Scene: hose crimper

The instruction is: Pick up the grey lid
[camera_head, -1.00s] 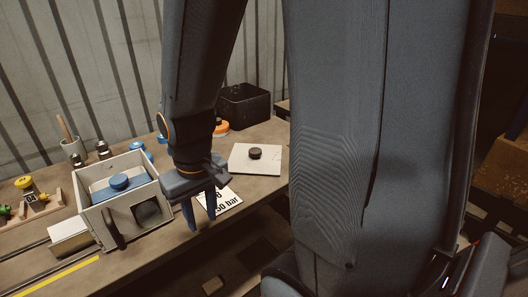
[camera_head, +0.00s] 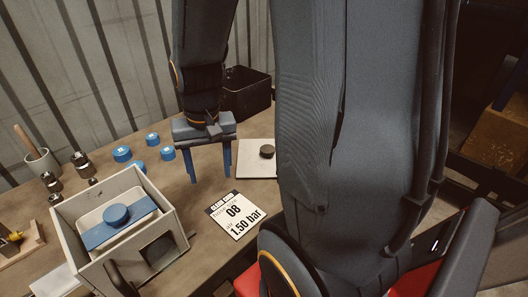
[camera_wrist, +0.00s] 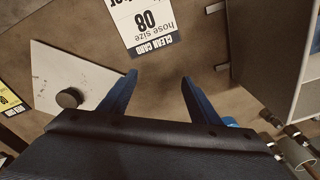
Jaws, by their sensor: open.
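The grey lid (camera_head: 255,168) is a flat pale plate with a round black knob (camera_head: 267,151). It lies on the bench, its right side partly hidden behind my arm in the head view. In the wrist view the lid (camera_wrist: 50,70) shows at the left, its lower part cut off by my gripper body. My gripper (camera_head: 210,178) is open and empty, fingers pointing down, just left of the lid. In the wrist view my gripper (camera_wrist: 159,76) has bare bench between its spread fingertips, and the lid lies outside them.
A card reading 08 and 1.50 bar (camera_head: 235,214) lies in front of my gripper. A grey box (camera_head: 165,212) with a blue-knobbed insert stands front left. Several blue caps (camera_head: 122,154) lie left of my gripper. A black bin (camera_head: 246,93) stands behind.

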